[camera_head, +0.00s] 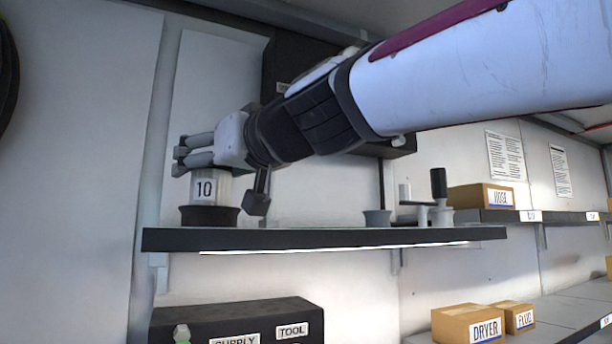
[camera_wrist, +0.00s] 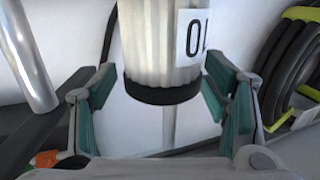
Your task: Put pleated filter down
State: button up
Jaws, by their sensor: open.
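The pleated filter (camera_head: 209,187), a pale ribbed cylinder labelled 10, stands upright at the left end of the dark shelf (camera_head: 330,238). Its lower end meets a black round holder (camera_head: 209,215). My gripper (camera_head: 196,157) is by the filter's upper part. In the wrist view the ribbed filter (camera_wrist: 160,45) with its black end cap lies between the open fingers of my gripper (camera_wrist: 160,100). Gaps show between the green finger pads and the filter. Whether the filter is fully seated in the holder I cannot tell.
Grey cups and a black-handled part (camera_head: 439,190) stand further right on the shelf. A box (camera_head: 480,196) sits on the right-hand shelf. A black supply and tool case (camera_head: 240,322) lies below. Coiled hoses (camera_wrist: 290,65) show at right in the wrist view.

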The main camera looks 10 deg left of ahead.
jog(key=shift+r+p, duration=0.3)
jog(key=shift+r, duration=0.1)
jog(key=b+v, duration=0.3)
jog(key=v, duration=0.9)
jog(key=shift+f, duration=0.1)
